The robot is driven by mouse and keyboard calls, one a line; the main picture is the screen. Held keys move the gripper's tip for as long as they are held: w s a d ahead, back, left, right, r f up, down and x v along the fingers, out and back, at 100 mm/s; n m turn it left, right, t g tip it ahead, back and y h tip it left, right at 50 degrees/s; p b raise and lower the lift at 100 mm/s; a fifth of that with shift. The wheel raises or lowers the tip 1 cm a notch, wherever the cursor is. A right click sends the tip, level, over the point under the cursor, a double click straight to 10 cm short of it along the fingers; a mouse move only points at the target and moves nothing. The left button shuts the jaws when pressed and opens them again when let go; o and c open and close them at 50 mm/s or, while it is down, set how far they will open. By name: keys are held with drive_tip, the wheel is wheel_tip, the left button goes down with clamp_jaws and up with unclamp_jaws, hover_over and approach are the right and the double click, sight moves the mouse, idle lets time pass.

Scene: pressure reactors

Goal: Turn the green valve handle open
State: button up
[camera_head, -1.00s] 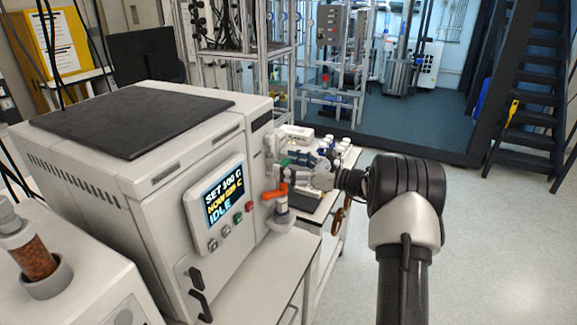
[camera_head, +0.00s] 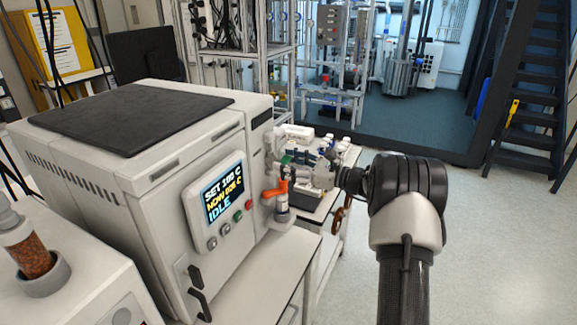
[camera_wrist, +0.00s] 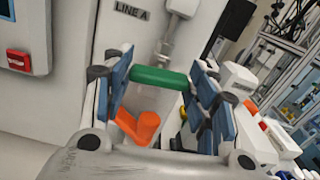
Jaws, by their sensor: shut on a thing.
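The green valve handle (camera_wrist: 159,78) lies roughly level across the middle of the wrist view, below the LINE A label (camera_wrist: 131,12). My gripper (camera_wrist: 160,84) has its blue-padded fingers at the two ends of the handle and is shut on it. In the head view the green handle (camera_head: 287,158) shows as a small patch at the right side of the reactor cabinet, partly hidden by my gripper (camera_head: 291,165).
An orange handle (camera_head: 273,192) sits just below and also shows in the wrist view (camera_wrist: 139,127). The white cabinet (camera_head: 150,210) with its screen (camera_head: 224,194) stands to the left. Bottles (camera_head: 342,146) stand on the bench behind. Floor (camera_head: 500,250) at right is clear.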

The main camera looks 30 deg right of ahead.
drive_tip(key=n+b, duration=0.6)
drive_tip(key=n, duration=1)
drive_tip(key=shift+n, duration=0.3)
idle(0.4)
drive_tip(key=o, duration=1.1)
drive_tip(key=shift+c, duration=0.2)
drive_tip(key=shift+s, duration=0.1)
drive_tip(key=v, duration=1.2)
